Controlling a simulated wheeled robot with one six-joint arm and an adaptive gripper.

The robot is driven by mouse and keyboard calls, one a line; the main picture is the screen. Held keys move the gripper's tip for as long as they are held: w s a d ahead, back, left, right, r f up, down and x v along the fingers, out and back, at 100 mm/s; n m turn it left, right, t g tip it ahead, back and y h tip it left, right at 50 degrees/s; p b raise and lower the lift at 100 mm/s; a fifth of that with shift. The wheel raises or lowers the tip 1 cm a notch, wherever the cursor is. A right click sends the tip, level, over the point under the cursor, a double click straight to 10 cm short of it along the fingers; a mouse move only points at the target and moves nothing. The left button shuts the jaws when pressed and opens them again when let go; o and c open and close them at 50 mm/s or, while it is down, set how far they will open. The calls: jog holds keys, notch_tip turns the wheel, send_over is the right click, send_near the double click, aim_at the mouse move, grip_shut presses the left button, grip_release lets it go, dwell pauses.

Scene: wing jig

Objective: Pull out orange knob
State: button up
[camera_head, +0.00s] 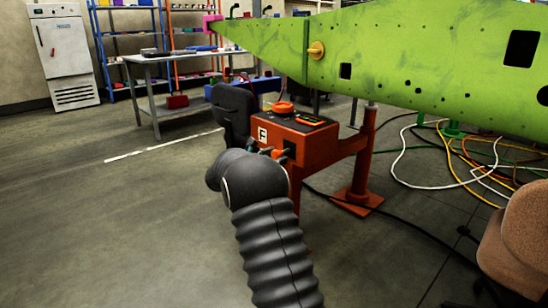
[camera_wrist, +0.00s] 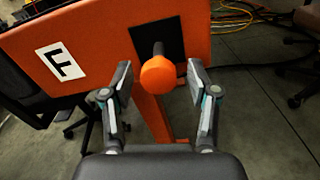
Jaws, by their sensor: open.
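The orange knob (camera_wrist: 158,76) shows in the wrist view on a dark stem, in front of a black square plate (camera_wrist: 173,40) on the face of the orange box (camera_wrist: 103,42). My gripper (camera_wrist: 160,78) is open, with one finger on each side of the knob. A gap shows between the knob and each finger; I cannot tell how deep it sits between them. In the head view the orange box (camera_head: 297,141) stands at the centre, and my dark arm hides most of the gripper and the knob.
A letter F label (camera_wrist: 61,62) is on the box face. A large green wing panel (camera_head: 420,62) hangs over the right side. Cables (camera_head: 455,160) lie on the floor at right, near a brown chair (camera_head: 520,235). The floor at left is clear.

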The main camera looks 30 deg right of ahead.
jog(key=v, duration=1.1)
jog(key=shift+a, duration=0.4)
jog(key=shift+s, duration=0.1)
jog(key=s+f+m+g+y, duration=0.2)
jog(key=s+f+m+y, duration=0.1)
jog(key=f, duration=0.6)
jog(key=s+a+f+m+g+y+p, duration=0.1)
jog(key=s+a+f+m+g+y, duration=0.15)
jog(key=s+m+y, duration=0.65)
jog(key=s+a+r+m+t+y+p, duration=0.1)
jog(key=s+a+r+m+p, duration=0.2)
jog(key=s, duration=0.5)
jog(key=s+a+r+m+y, duration=0.15)
jog(key=s+a+r, duration=0.25)
jog(key=s, duration=0.4)
jog(key=s+a+r+m+t+y+p, duration=0.1)
jog(key=s+a+r+y+p, duration=0.2)
jog(key=s, duration=0.5)
jog(key=s+a+r+m+t+p, duration=0.1)
jog(key=s+a+r+t+p, duration=0.1)
jog(key=s+r, duration=0.5)
notch_tip(320, 180, up, 2)
jog(key=shift+s+r+t, duration=0.15)
jog(key=shift+s+t, duration=0.25)
jog(key=shift+t, duration=0.35)
